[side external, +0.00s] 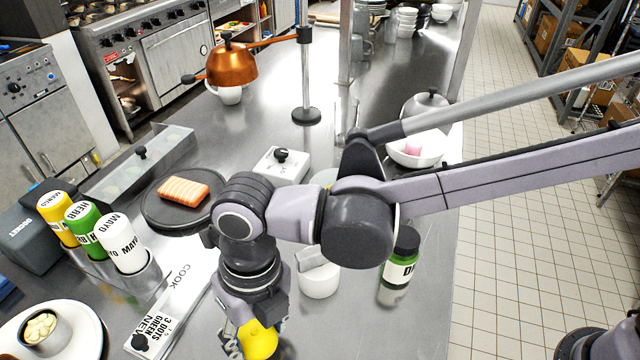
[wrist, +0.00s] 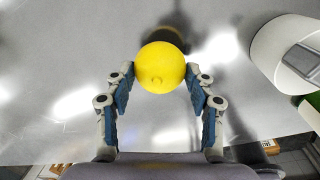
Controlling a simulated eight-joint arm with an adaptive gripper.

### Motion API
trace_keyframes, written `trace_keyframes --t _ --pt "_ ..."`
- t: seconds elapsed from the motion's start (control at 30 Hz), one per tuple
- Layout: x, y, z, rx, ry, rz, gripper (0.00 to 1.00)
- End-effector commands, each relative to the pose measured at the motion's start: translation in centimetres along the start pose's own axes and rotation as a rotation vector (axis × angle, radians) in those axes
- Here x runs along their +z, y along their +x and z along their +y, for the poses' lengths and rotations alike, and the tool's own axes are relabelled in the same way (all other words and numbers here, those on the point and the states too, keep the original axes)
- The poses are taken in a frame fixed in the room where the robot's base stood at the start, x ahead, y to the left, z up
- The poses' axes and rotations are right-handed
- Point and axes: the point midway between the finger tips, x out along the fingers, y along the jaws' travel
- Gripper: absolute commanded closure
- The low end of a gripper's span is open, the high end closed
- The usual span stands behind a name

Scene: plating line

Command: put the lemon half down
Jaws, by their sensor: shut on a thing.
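In the side external view the lemon half (side external: 258,341) shows low in the picture, under my wrist, partly covered by my gripper (side external: 250,335). A dark shadow lies on the steel counter (wrist: 70,60) just beyond the lemon half. I cannot tell whether its underside touches the counter.
A white container (side external: 319,279) and a green dressing bottle (side external: 398,265) stand right of my gripper. Left are a label strip (side external: 175,305), squeeze bottles (side external: 120,243) and a white plate (side external: 85,325) with a cup. A dark round plate (side external: 165,216) bears a salmon piece (side external: 184,192).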

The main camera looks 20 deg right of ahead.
Motion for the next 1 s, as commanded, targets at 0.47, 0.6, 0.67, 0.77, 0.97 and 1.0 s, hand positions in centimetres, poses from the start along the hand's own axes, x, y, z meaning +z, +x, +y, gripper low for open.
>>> trace_keyframes --t 0.47,0.6,0.67,0.77,0.97,1.0 --pt "0.0 2.4 -0.3 0.0 0.0 0.0 0.77" --pt "0.0 2.7 -0.3 0.0 0.0 0.0 0.77" --pt "0.0 2.7 -0.3 0.0 0.0 0.0 0.31" --pt "0.0 2.7 -0.3 0.0 0.0 0.0 0.23" --pt "0.0 2.7 -0.3 0.0 0.0 0.0 0.23" --pt "0.0 2.7 -0.3 0.0 0.0 0.0 0.23"
